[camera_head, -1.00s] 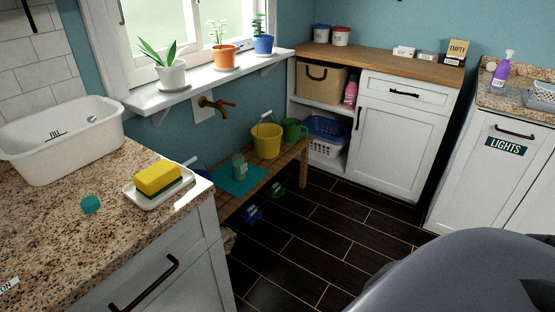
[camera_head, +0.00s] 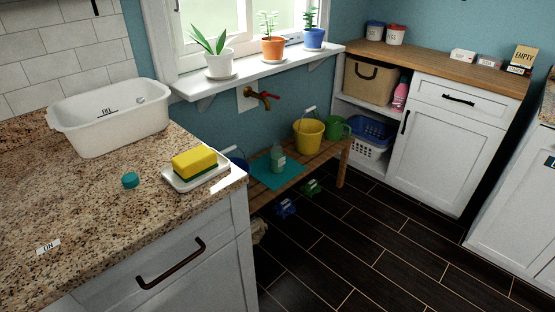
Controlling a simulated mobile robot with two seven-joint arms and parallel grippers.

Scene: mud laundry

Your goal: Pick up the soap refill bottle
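A translucent green bottle (camera_head: 277,160) with a pale label stands upright on a teal mat (camera_head: 262,180) on the low wooden bench under the window. It may be the soap refill bottle; its label is too small to read. A pink bottle (camera_head: 400,95) with a label stands on the upper shelf of the back cabinet, beside a tan basket. Neither of my grippers is in view.
A granite counter (camera_head: 110,240) at left holds a white basin (camera_head: 108,122), a teal cap (camera_head: 130,180) and a yellow sponge (camera_head: 194,161) on a dish. A yellow bucket (camera_head: 308,134) and green watering can share the bench (camera_head: 325,158). Dark floor (camera_head: 370,250) is mostly clear.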

